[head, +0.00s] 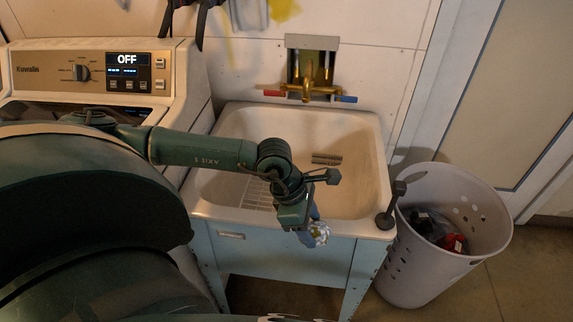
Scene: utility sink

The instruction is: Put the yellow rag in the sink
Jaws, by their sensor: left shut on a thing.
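My left gripper (307,222) reaches over the front rim of the white sink (222,212) and points down. It is shut on a small blue and white patterned thing, seemingly a cloth (319,233), which hangs in front of the rim, outside the basin. The gripper partly hides it, and I see no yellow on it. A yellow patch (284,9) shows on the wall at the top edge; I cannot tell if it is a rag. My right gripper is not in view.
A brass faucet (305,90) is above the sink's back. A washing machine (100,72) stands at left. A tall perforated basket (470,225) with dark and red items stands at right. A dark upright object (389,214) is at the sink's front right corner.

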